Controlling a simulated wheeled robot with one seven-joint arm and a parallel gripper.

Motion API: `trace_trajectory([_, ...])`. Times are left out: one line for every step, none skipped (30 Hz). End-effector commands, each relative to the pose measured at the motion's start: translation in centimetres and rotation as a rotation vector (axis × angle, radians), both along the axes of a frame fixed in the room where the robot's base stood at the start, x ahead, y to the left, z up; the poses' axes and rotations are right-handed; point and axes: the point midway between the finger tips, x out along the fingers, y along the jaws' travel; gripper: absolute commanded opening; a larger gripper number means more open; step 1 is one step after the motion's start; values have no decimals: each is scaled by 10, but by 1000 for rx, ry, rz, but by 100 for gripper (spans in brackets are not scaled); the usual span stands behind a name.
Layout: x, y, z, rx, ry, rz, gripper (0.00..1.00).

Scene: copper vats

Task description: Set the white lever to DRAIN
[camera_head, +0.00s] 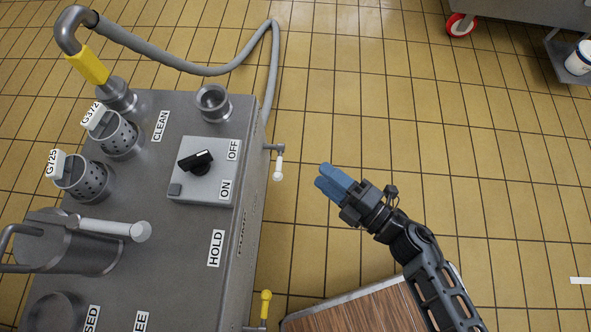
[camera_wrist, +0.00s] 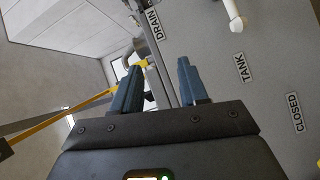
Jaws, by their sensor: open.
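The white lever (camera_head: 278,166) sticks out from the right side wall of the grey metal cabinet (camera_head: 255,190) in the head view. In the wrist view the white lever (camera_wrist: 235,20) is at the top edge, cut off by the frame, with its free end towards the TANK label (camera_wrist: 241,68). The DRAIN label (camera_wrist: 154,24) lies to its left and the CLOSED label (camera_wrist: 295,112) lower right. My gripper (camera_head: 323,176) is open and empty, to the right of the lever and apart from it. Its blue fingers (camera_wrist: 160,75) show in the wrist view, with the lever outside them.
A yellow lever (camera_head: 265,305) is lower on the same cabinet side. The cabinet top holds a black-knob switch box (camera_head: 205,185), a metal jug (camera_head: 75,250) and strainer cups. A grey hose (camera_head: 200,68) loops behind. A wooden top (camera_head: 350,310) is below my arm.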

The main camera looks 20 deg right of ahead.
Motion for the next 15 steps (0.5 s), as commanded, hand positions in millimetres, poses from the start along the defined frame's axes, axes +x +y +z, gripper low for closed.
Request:
trace_trajectory([18, 4, -39, -55, -21, 42, 43])
trace_trajectory([26, 7, -52, -91, -31, 67, 43])
trace_trajectory([35, 11, -68, -132, -42, 101, 43])
trace_trajectory([42, 13, -79, -161, -51, 124, 43])
trace_trajectory([48, 15, -88, -189, -57, 146, 43])
trace_trajectory([55, 17, -99, -219, -65, 172, 43])
trace_trajectory([60, 19, -107, -240, -69, 190, 43])
trace_trajectory([64, 20, -113, -259, -74, 206, 43])
trace_trajectory([68, 22, -120, -278, -79, 225, 43])
trace_trajectory([71, 23, -123, -291, -82, 236, 43])
trace_trajectory([73, 24, -127, -300, -83, 244, 43])
trace_trajectory([75, 25, -130, -311, -85, 254, 43])
trace_trajectory([77, 25, -131, -316, -87, 259, 43])
trace_trajectory([78, 27, -132, -320, -88, 263, 43])
trace_trajectory([81, 29, -133, -322, -89, 265, 43])
